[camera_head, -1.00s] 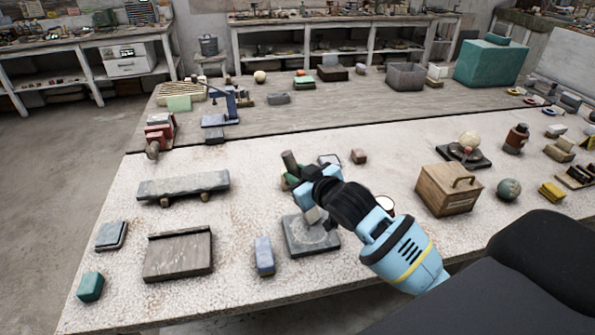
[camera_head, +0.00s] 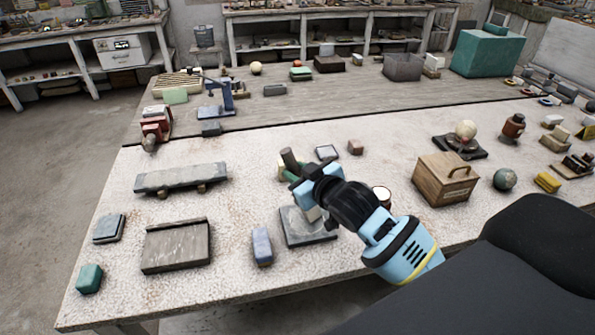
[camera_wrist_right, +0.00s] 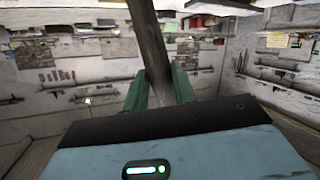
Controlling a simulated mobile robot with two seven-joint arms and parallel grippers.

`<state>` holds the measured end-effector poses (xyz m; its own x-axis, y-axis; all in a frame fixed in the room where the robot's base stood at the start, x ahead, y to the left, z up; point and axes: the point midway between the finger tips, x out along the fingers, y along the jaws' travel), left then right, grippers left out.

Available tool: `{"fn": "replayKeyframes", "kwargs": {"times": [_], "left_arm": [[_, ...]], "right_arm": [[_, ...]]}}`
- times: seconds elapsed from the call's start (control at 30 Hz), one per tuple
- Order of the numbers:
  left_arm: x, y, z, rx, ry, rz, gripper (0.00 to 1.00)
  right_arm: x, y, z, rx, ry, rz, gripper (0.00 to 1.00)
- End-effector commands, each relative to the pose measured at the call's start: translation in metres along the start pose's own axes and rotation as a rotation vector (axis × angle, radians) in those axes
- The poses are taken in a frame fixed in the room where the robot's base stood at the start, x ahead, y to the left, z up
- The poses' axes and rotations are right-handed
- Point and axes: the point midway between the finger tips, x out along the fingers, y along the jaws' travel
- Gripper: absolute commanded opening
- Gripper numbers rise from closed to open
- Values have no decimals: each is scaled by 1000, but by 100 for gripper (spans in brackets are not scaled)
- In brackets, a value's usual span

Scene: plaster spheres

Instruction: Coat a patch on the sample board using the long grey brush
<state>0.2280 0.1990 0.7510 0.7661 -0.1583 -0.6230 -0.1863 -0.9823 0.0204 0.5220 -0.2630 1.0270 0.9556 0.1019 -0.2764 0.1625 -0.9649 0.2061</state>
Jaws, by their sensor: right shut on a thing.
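My right gripper (camera_head: 298,176) is shut on a dark grey-brown stick, which looks like the long grey brush (camera_head: 290,160). In the right wrist view the brush (camera_wrist_right: 151,50) stands tilted between the green fingers. Its bristle end cannot be made out. The gripper is above the far edge of a flat grey plate (camera_head: 296,236) with a paler middle, partly hidden by the gripper and wrist. A framed grey board (camera_head: 177,246) lies to the left, and a long grey slab (camera_head: 180,178) on feet lies behind it. I cannot tell which is the sample board. My left gripper is not in view.
A blue-grey block (camera_head: 262,247) stands left of the plate. A white-topped round pot (camera_head: 381,195) is just right of my wrist, and a wooden box (camera_head: 447,180) is further right. A small slate-topped block (camera_head: 327,152) and brown block (camera_head: 355,147) lie behind the gripper.

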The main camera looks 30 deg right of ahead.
Motion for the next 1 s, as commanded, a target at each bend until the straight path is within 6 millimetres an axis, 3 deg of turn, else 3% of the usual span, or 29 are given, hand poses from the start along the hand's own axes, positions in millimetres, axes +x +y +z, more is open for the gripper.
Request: {"fn": "replayKeyframes", "kwargs": {"times": [1.0], "left_arm": [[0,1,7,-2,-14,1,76]], "right_arm": [[39,16,-8,0,2,-1,4]]}}
